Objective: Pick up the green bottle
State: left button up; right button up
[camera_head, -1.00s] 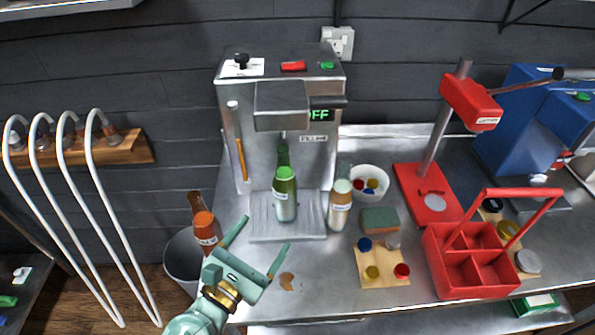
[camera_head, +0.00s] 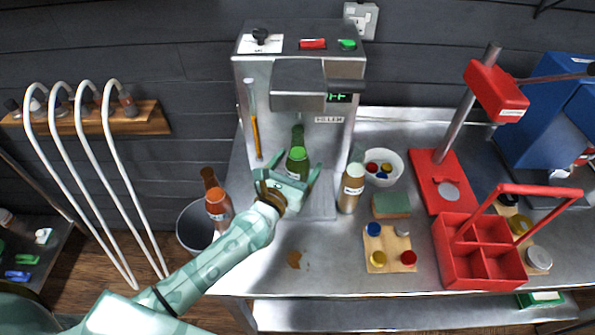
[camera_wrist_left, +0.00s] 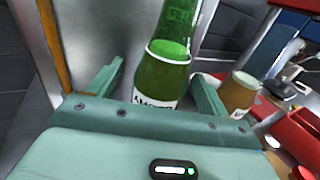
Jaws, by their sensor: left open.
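The green bottle (camera_head: 297,158) stands upright on the tray of the steel filling machine (camera_head: 300,100). Its lower part is hidden behind my left gripper in the head view. My left gripper (camera_head: 288,175) is open, with its fingers pointing at the bottle. In the left wrist view the green bottle (camera_wrist_left: 163,78) stands between the two fingers of my left gripper (camera_wrist_left: 160,80), with its pale label low down. I cannot tell whether either finger touches it. My right gripper is not in view.
A white bowl of caps (camera_head: 383,168), a green sponge (camera_head: 391,205), a cap board (camera_head: 388,249) and a red carrier (camera_head: 480,250) lie right.

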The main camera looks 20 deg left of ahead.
pick_arm(q)
jog(key=shift+w+d, duration=0.25)
jog(key=shift+w, duration=1)
jog(key=shift+s, duration=0.1)
jog(key=shift+c, duration=0.3)
jog(key=c, duration=1.4)
jog(key=shift+r, duration=0.1)
jog(key=shift+c, duration=0.2)
